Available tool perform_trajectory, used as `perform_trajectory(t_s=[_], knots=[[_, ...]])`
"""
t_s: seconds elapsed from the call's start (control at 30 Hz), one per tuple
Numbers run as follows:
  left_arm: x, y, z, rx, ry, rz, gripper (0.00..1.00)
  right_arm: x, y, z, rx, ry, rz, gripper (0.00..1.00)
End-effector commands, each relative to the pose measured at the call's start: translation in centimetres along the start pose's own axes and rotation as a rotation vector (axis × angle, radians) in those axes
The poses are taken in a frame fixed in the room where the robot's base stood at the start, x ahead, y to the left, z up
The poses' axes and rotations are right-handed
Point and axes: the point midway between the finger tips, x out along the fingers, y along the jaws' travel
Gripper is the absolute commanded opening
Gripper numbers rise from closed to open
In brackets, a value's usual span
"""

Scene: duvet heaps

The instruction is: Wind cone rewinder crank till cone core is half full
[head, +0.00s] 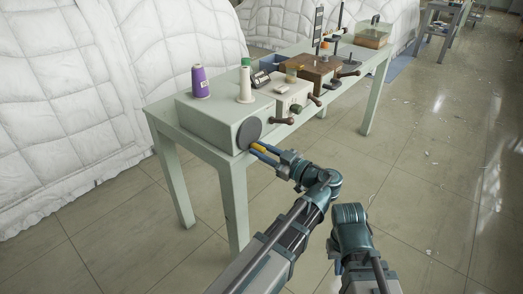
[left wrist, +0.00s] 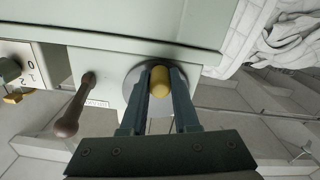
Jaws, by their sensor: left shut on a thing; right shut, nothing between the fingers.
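The rewinder is a pale green box (head: 205,118) at the near end of the bench, with a round grey disc (head: 248,132) on its end face. A yellow crank knob (head: 262,149) stands out by the disc. My left gripper (head: 256,150) is shut on this knob; in the left wrist view, its fingers lie on both sides of the yellow knob (left wrist: 160,82) in front of the disc (left wrist: 197,100). A purple cone (head: 200,84) and a slim white cone with a green top (head: 245,84) stand upright on top. My right gripper (head: 337,263) hangs low, shut and empty, well away from the bench.
White quilted heaps (head: 75,80) rise behind.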

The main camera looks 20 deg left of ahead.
Motion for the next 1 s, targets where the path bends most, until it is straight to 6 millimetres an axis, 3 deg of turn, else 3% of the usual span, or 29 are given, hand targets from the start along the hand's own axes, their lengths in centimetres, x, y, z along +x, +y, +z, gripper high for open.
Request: perform_trajectory(t_s=[1.0], knots=[[0.0, -1.9, -1.2, 0.576, 0.000, 0.000, 0.00, -0.7, 0.1, 0.0, 0.000, 0.000, -0.001, 0.00]])
